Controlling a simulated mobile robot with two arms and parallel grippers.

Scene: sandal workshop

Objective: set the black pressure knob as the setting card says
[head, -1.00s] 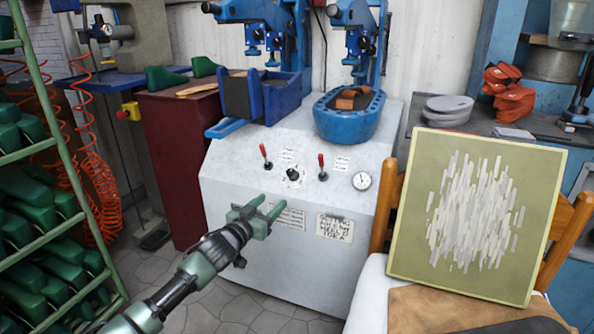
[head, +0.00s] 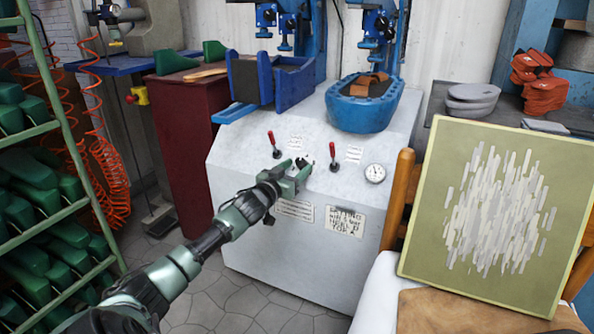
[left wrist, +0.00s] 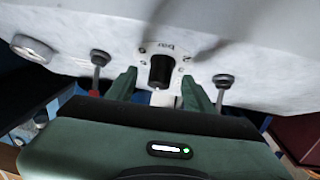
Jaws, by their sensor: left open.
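The black pressure knob (head: 303,161) sits on the sloping top panel of the pale grey machine, mostly hidden by my gripper in the head view. In the left wrist view the knob (left wrist: 160,70) shows clearly, with a pale mark at its near end and small markings around it. My left gripper (head: 292,170) is open, with one finger on each side of the knob; a gap shows between each finger and the knob. The handwritten setting card (head: 346,222) is on the machine's front; it mentions a setting and heel, but its values are too small to read surely.
Red-handled levers stand left (head: 274,145) and right (head: 333,157) of the knob, close to my fingers. A pressure gauge (head: 375,173) is farther right. A printed sheet (head: 294,210) is below the knob. A chair with a green board (head: 500,210) stands at the right.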

